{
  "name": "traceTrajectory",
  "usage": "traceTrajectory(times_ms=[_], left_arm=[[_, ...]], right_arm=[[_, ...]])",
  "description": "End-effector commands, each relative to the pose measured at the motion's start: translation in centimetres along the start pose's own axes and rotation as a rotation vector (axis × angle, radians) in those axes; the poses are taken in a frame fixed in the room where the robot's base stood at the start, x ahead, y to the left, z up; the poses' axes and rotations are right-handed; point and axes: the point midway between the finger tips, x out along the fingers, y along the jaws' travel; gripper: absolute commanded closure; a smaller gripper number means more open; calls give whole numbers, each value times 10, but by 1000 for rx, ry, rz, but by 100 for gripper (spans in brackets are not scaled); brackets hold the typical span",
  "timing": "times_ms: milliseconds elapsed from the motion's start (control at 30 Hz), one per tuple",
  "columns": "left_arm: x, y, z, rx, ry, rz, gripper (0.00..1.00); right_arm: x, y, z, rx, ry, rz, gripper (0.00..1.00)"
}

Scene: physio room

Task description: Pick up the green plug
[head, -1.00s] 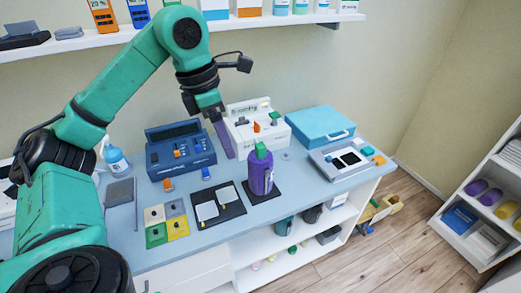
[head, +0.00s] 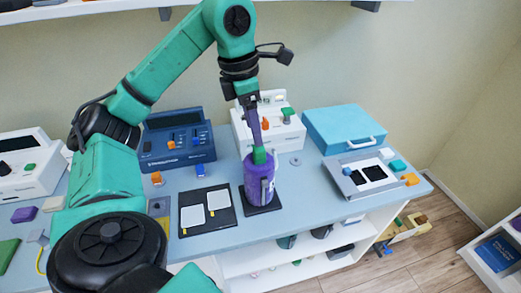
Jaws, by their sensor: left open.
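A small green plug (head: 287,112) sits on the white device (head: 284,138) at the back of the counter, right of an orange plug (head: 265,125). Another small green piece (head: 30,168) is on the white device at the far left; I cannot tell which is meant. My left gripper (head: 257,138) points down, its purple fingers in front of the white device's left part, left of the first green plug. Its fingertips show just above the purple bottle's green cap (head: 260,156); whether they touch it is unclear. It is open, with nothing visible held. My right gripper is out of view.
The purple bottle (head: 258,186) stands on a dark mat near the counter's front. A blue device (head: 178,142) is left, a teal case (head: 345,128) right. A dark board with two white pads (head: 206,210) lies in front. A shelf (head: 110,10) runs above.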

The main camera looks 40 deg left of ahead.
Motion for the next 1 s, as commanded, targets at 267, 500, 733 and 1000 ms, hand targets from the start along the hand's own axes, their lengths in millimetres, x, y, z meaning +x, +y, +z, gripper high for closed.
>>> traceTrajectory(times_ms=[267, 500, 733, 1000], left_arm=[[43, 1, -2, -2, 6, -1, 30], [77, 1, -2, -1, 0, 0, 30], [78, 1, -1, 0, -1, 0, 53], [78, 1, -1, 0, -2, 0, 97]], right_arm=[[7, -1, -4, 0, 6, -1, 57], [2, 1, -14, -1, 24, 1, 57], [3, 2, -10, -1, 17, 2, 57], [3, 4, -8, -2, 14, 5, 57]])
